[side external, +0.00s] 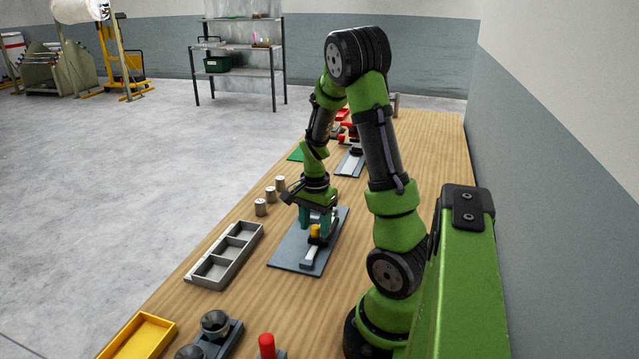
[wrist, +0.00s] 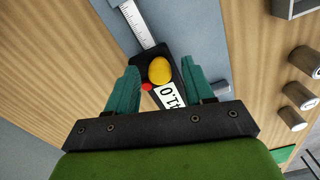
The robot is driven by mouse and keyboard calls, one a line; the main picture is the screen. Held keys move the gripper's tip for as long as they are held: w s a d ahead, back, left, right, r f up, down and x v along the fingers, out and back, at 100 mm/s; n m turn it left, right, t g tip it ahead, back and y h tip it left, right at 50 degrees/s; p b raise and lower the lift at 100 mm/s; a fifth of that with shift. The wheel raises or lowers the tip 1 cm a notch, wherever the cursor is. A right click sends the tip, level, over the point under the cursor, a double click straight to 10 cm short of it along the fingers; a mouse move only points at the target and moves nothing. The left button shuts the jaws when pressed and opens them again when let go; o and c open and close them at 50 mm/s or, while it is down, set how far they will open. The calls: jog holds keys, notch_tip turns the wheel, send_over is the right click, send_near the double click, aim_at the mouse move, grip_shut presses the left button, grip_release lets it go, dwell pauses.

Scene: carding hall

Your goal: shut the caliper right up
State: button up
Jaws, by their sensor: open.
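The caliper lies on a blue-grey mat (side external: 290,245). Its pale graduated beam (side external: 308,258) points toward the near end of the mat, and the beam (wrist: 139,22) also shows at the top of the wrist view. Its dark slider carries a yellow knob (wrist: 159,71), a red button (wrist: 147,87) and a white display (wrist: 173,96) whose digits are partly hidden. My gripper (wrist: 159,66) is open, with one teal finger on either side of the slider; gaps show between them and the knob. In the side view my gripper (side external: 316,222) is low over the mat. The caliper's jaws are largely hidden.
A grey compartment tray (side external: 228,255) and several metal cylinders (side external: 261,207) stand left of the mat. A yellow tray (side external: 142,336) and a red-topped item (side external: 267,345) are at the near end. Red and dark items stand farther back. Bare wood lies right of the mat.

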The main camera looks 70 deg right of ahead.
grip_shut()
dwell(0.3)
jog(key=shift+d, duration=2.2)
grip_release()
notch_tip(320, 180, up, 17)
